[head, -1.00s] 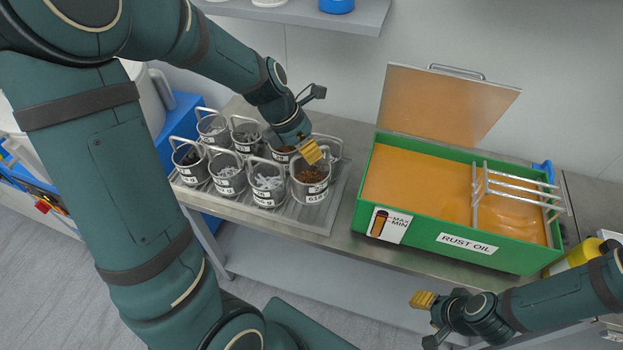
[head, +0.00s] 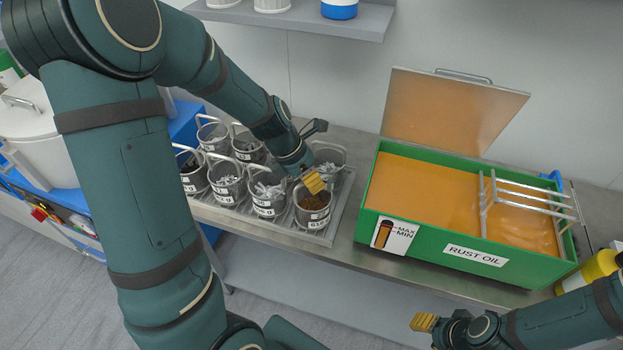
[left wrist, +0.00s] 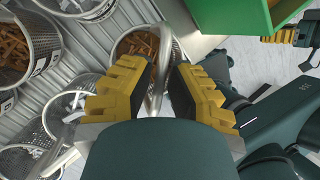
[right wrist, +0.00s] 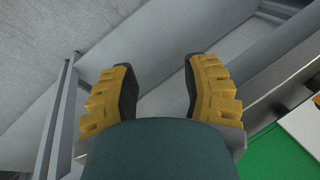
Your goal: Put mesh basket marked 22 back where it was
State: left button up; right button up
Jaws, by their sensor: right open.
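The mesh basket (head: 312,210) with rust-brown parts stands at the front right end of the rack (head: 318,238), beside the other baskets. Its label is too small to read surely as 22. My left gripper (head: 314,182) is directly above it. In the left wrist view, the basket (left wrist: 135,45) lies beyond the fingertips, and its arched handle (left wrist: 160,65) rises between the two yellow fingers (left wrist: 163,72). Whether the fingers press on the handle is unclear. My right gripper (head: 424,322) is open and empty, low in front of the bench; it also shows in the right wrist view (right wrist: 160,75).
Several mesh baskets of metal parts, such as the one beside it (head: 268,195), fill the rack. Right of the rack is a green rust oil tank (head: 475,258) with its lid (head: 455,110) raised and a metal frame (head: 525,205) inside. A yellow bottle (head: 590,270) stands further right.

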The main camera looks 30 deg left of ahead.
pick_arm(q)
jog(key=shift+o, duration=0.8)
jog(key=shift+r, duration=0.25)
jog(key=p+v, duration=0.4)
jog(key=v, duration=0.8)
jog(key=shift+f, duration=0.15)
